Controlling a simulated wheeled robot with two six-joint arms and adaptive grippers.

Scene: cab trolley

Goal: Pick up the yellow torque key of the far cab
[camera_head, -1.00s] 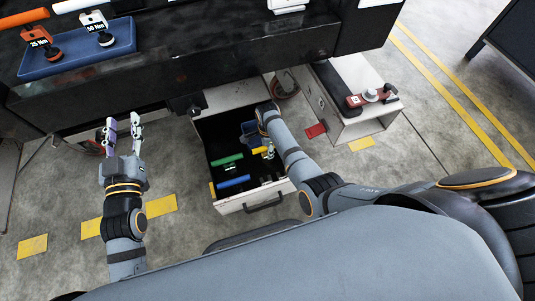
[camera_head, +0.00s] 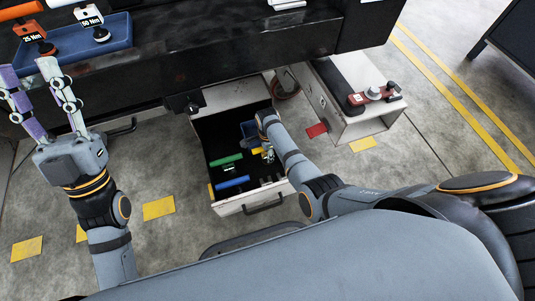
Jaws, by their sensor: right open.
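The yellow torque key (camera_head: 257,151) lies in the dark open drawer (camera_head: 228,208), partly hidden by my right arm and gripper. My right gripper (camera_head: 268,154) reaches down into the drawer beside the yellow key. Its fingers are small and partly hidden, but they look open, and I cannot tell whether they touch the key. A green key (camera_head: 226,160) and a blue key (camera_head: 233,183) lie to the left of and nearer than the yellow one. My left gripper (camera_head: 40,95) is open and empty, its fingers spread in front of the dark bench at the left.
A blue tray (camera_head: 120,32) on the dark bench top (camera_head: 230,50) holds 25 Nm and 50 Nm tools. A white cabinet (camera_head: 350,125) with a red-based fixture (camera_head: 373,96) stands right of the drawer.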

